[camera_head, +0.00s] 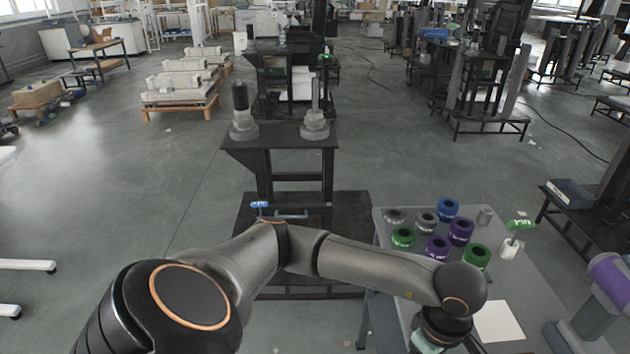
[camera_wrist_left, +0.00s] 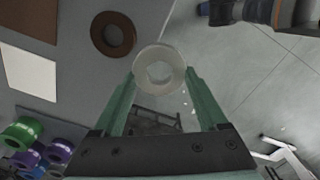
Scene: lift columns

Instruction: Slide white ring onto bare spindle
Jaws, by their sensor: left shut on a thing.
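My left gripper (camera_wrist_left: 160,75) has green fingers and is shut on the white ring (camera_wrist_left: 158,71), which sits between the fingertips in the left wrist view. In the head view only a green part of this gripper (camera_head: 428,342) shows at the bottom, by the near left part of the grey table; the ring is hidden there. Two upright spindles stand on a black stand straight ahead, far from the gripper. The right spindle (camera_head: 315,96) is a slim grey post on a stepped grey base. The left spindle (camera_head: 240,98) has a thick dark upper part.
The grey table (camera_head: 385,250) holds several green, purple, blue and grey rings. A brown ring (camera_wrist_left: 113,34) lies close to the held ring. A white sheet (camera_head: 499,321) lies on the table. The black stand (camera_head: 278,142) has a lower step. Open floor lies left of it.

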